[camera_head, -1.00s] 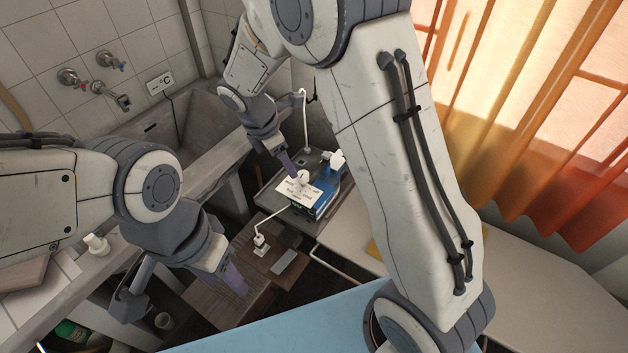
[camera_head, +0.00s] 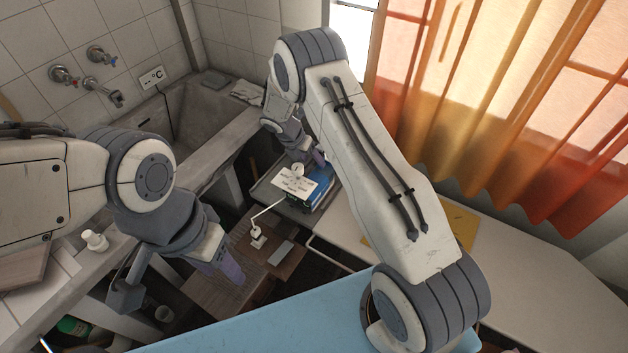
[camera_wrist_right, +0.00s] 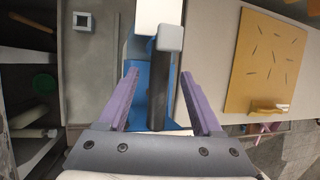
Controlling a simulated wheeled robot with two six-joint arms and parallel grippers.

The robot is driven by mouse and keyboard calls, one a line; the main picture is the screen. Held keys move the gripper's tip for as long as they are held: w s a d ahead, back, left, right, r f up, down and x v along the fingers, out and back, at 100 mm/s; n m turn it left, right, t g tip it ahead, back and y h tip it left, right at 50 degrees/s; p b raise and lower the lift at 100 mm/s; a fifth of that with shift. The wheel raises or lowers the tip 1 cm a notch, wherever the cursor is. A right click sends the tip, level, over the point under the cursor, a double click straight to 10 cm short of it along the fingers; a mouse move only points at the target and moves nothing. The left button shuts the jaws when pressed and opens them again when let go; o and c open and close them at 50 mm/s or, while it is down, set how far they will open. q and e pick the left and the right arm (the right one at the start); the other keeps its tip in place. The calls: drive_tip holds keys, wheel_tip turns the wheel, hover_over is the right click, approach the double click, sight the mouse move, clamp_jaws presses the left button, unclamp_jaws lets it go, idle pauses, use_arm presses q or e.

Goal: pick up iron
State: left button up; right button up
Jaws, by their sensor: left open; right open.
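I cannot point out an iron for certain. A blue object (camera_head: 318,193) with a white card in front of it stands on the grey stand; a blue and white body with an upright dark grey bar (camera_wrist_right: 159,90) is in the right wrist view, possibly the same thing. My right gripper (camera_head: 316,158) is behind the card, partly hidden by my arm. In the right wrist view it (camera_wrist_right: 159,78) is open, with its purple fingers on either side of the grey bar and visible gaps. My left gripper (camera_head: 228,265) is open and empty over the brown wooden surface.
The white card (camera_head: 295,183) carries small text. A small white item with a rod (camera_head: 257,238) is on the wooden surface. The concrete washtub (camera_head: 205,120) is behind. A yellow board (camera_wrist_right: 267,62) lies on the pale tabletop (camera_head: 540,270), which is otherwise mostly clear.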

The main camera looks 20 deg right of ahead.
sight(314, 175)
drive_tip(key=shift+x, duration=1.5)
clamp_jaws()
drive_tip(key=shift+r, duration=0.1)
drive_tip(key=shift+w+r, duration=0.1)
drive_tip(key=shift+w, duration=0.05)
